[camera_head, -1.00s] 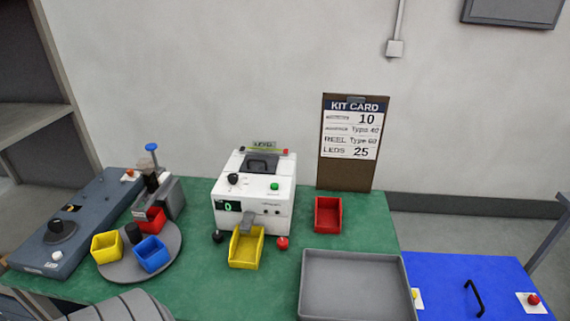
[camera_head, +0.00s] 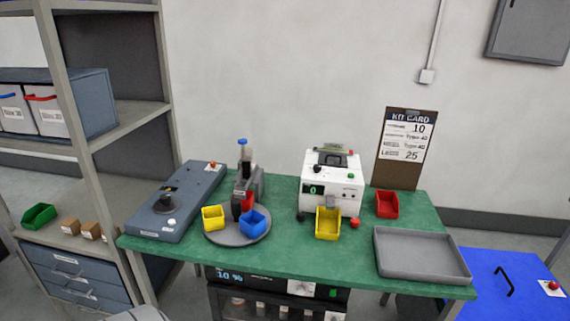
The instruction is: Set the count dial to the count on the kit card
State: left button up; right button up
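The kit card (camera_head: 405,140) is on a brown clipboard leaning at the back right of the green table. It has several rows; the top one reads 10 and the bottom one, LEDS, reads 25. The white counter machine (camera_head: 332,184) stands at the table's back middle with a small green display (camera_head: 313,190) showing 0. A black knob (camera_head: 318,168) sits on its sloped top left and a green button (camera_head: 350,175) at the right. A yellow bin (camera_head: 328,223) stands under its chute. Neither of my grippers is in view.
A grey-blue device (camera_head: 176,205) lies at the left. A turntable (camera_head: 225,238) carries yellow and blue bins. A red bin (camera_head: 387,204) and grey tray (camera_head: 422,255) are at the right. A shelf rack (camera_head: 150,110) stands left. The table's front middle is clear.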

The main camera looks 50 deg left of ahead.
aim_at(316, 167)
jog(key=u, duration=0.95)
jog(key=i, duration=0.25)
jog(key=u, duration=0.05)
